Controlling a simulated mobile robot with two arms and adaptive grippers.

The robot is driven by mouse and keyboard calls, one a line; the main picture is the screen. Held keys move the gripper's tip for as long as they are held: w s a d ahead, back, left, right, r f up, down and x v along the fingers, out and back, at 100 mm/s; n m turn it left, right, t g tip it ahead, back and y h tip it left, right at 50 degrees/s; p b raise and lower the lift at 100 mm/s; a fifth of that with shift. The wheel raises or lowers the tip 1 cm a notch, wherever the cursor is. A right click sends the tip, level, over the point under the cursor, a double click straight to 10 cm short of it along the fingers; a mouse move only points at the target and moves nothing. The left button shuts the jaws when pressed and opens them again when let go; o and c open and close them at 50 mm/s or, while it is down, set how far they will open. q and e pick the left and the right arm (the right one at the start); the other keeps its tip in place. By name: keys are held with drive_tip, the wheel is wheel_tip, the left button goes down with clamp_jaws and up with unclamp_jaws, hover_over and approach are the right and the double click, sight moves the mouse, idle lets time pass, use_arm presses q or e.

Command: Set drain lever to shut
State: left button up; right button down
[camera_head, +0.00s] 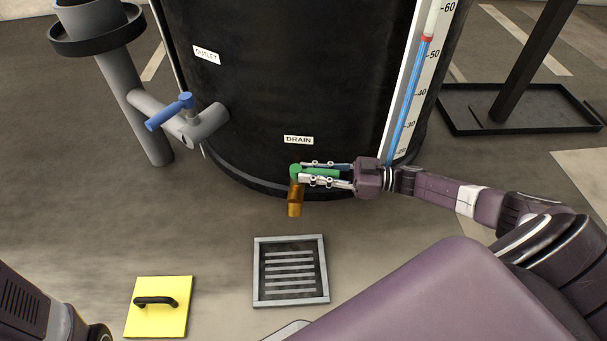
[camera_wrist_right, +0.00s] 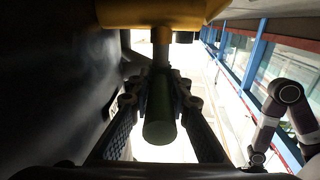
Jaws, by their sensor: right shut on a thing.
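The drain lever (camera_head: 320,172) is a green handle on the brass drain spout (camera_head: 295,203), low on the black tank below the DRAIN label (camera_head: 298,140). The handle points to the right, sideways across the spout. My right gripper (camera_head: 304,173) comes from the right and is shut on the handle, with one finger on each side. In the right wrist view the handle (camera_wrist_right: 158,125) lies lengthwise between the fingers, in shadow. Its far end meets the valve stem. My left gripper is not in view; only part of my left arm shows at lower left.
A blue outlet lever (camera_head: 170,110) sits on a grey pipe at left. A floor drain grate (camera_head: 290,238) lies below the spout. A yellow plate (camera_head: 145,318) with a black handle is at lower left. A level gauge (camera_head: 408,95) runs up the tank. A black tray (camera_head: 455,110) stands at right.

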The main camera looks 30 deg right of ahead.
drive_tip(key=shift+w+a+r, duration=0.15)
drive_tip(key=shift+w+r, duration=0.05)
drive_tip(key=shift+w, duration=0.05)
drive_tip(key=c, duration=1.8)
unclamp_jaws()
drive_tip(key=shift+a+f, duration=0.1)
drive_tip(key=shift+a, duration=0.05)
drive_tip(key=v, duration=1.2)
drive_tip(key=shift+w, duration=0.1)
